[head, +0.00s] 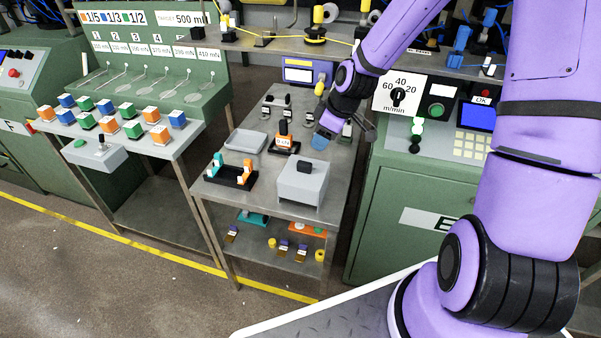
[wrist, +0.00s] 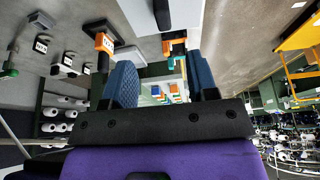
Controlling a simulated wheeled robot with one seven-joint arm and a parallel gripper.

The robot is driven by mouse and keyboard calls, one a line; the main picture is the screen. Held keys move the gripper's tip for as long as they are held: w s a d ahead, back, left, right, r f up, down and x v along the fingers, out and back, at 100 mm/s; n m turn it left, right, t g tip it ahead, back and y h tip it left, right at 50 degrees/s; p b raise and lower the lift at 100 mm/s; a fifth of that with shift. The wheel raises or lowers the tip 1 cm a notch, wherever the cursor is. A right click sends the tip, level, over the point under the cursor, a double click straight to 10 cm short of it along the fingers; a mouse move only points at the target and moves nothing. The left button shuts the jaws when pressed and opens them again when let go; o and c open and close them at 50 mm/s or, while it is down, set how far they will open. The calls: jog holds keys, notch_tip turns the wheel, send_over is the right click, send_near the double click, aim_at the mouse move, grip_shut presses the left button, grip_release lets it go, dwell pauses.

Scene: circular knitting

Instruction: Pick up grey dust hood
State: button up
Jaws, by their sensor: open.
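The grey dust hood (head: 302,187) is a light grey box with a black block handle on top. It stands upright on the front right of the metal cart's top. In the wrist view the hood (wrist: 136,14) is cut by the top edge, with its black handle between the lines of the fingers. My gripper (head: 320,141) is behind and above the hood, apart from it. Its blue fingers (wrist: 162,78) are spread, with nothing held between them.
On the cart (head: 264,195) stand a black holder (head: 238,180) with teal and orange parts, a grey tray (head: 245,140) and an orange block on a black stand (head: 284,141). A green machine (head: 400,190) stands close on the right. A bench (head: 150,145) with coloured cubes is left.

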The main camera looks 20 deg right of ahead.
aim_at(306, 163)
jog(key=x, duration=0.5)
jog(key=shift+w+a+f, duration=0.1)
jog(key=shift+w+f, duration=0.05)
jog(key=shift+w, duration=0.05)
jog(key=shift+s+x, duration=0.15)
jog(key=shift+x, duration=1.35)
jog(key=shift+s+x, duration=0.15)
jog(key=shift+x, duration=1.3)
jog(key=shift+a, duration=0.1)
grip_shut()
